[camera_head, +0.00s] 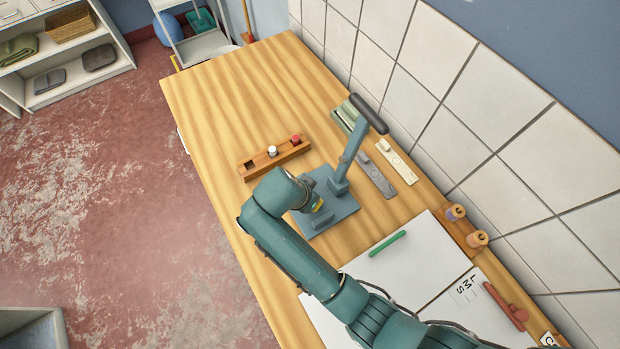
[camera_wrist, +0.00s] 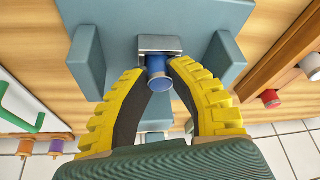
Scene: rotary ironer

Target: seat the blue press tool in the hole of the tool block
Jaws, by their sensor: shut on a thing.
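The blue press tool (camera_wrist: 158,78) is a short cylinder between the yellow fingertips of my gripper (camera_wrist: 154,74) in the wrist view. Its far end meets a grey metal holder (camera_wrist: 160,45) on the teal press; I cannot tell whether it sits inside. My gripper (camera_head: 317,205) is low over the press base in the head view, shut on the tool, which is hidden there. The wooden tool block (camera_head: 278,161) lies left of the press, with a white tool (camera_head: 272,150), a red tool (camera_head: 295,139) and an empty dark hole (camera_head: 250,164) at its left end.
The teal press (camera_head: 330,212) has a raised lever with a dark handle (camera_head: 370,114). Behind it lie grey and cream plates (camera_head: 397,162) by the tiled wall. A white board with a green bar (camera_head: 387,243) lies to the right. The table's left part is clear.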

